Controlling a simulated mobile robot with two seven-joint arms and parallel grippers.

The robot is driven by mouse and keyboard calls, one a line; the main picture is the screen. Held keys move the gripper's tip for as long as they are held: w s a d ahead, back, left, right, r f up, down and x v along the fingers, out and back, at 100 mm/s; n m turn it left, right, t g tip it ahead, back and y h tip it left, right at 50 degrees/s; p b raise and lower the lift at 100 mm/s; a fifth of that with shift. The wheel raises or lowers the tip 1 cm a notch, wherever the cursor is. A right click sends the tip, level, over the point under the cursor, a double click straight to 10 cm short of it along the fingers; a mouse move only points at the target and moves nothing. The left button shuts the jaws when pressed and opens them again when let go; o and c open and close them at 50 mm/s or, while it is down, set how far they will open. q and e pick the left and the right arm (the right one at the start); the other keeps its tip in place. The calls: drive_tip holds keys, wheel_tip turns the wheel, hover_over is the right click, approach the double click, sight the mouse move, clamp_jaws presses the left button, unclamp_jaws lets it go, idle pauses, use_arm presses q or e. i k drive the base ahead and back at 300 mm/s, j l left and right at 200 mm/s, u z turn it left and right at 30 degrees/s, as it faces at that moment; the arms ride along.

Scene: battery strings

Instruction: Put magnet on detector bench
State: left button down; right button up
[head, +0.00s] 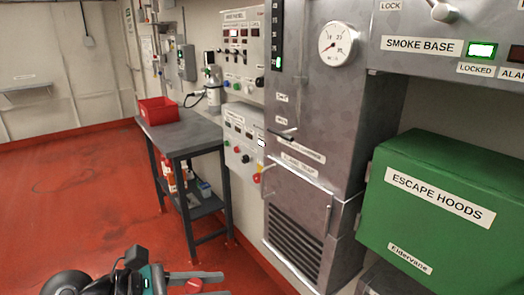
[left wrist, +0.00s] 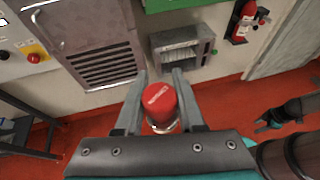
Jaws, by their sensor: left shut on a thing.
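The magnet is a red cylinder with a pale label and a metal rim (left wrist: 158,103). In the left wrist view it sits between the two grey fingers of my left gripper (left wrist: 158,100), which is shut on it. In the head view my left gripper (head: 212,284) is low near the bottom edge, with a bit of red magnet (head: 194,285) showing. A dark grey bench (head: 190,134) stands left of centre against the wall, well beyond the gripper. What seems to be my right gripper (left wrist: 266,124) shows small in the left wrist view; its opening is unclear.
A red open bin (head: 157,111) sits on the bench's far left corner. A tall metal cabinet (head: 318,110) and a green escape hoods box (head: 430,200) line the right side. The red floor (head: 80,200) left of the bench is clear.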

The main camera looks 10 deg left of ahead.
sight(178, 129)
drive_tip(key=i+j+u, duration=0.5)
drive_tip(key=i+u, duration=0.15)
drive_tip(key=u, duration=0.15)
drive_tip(key=i+u, duration=0.35)
drive_tip(key=i+z, duration=0.15)
drive_tip(key=i, duration=0.5)
drive_tip(key=i+j+z, duration=0.2)
drive_tip(key=i, duration=0.4)
drive_tip(key=i+z, duration=0.45)
drive_tip(key=i, duration=0.15)
drive_tip(key=i+j+z, duration=0.25)
drive_tip(key=i+z, duration=0.15)
drive_tip(key=i, duration=0.25)
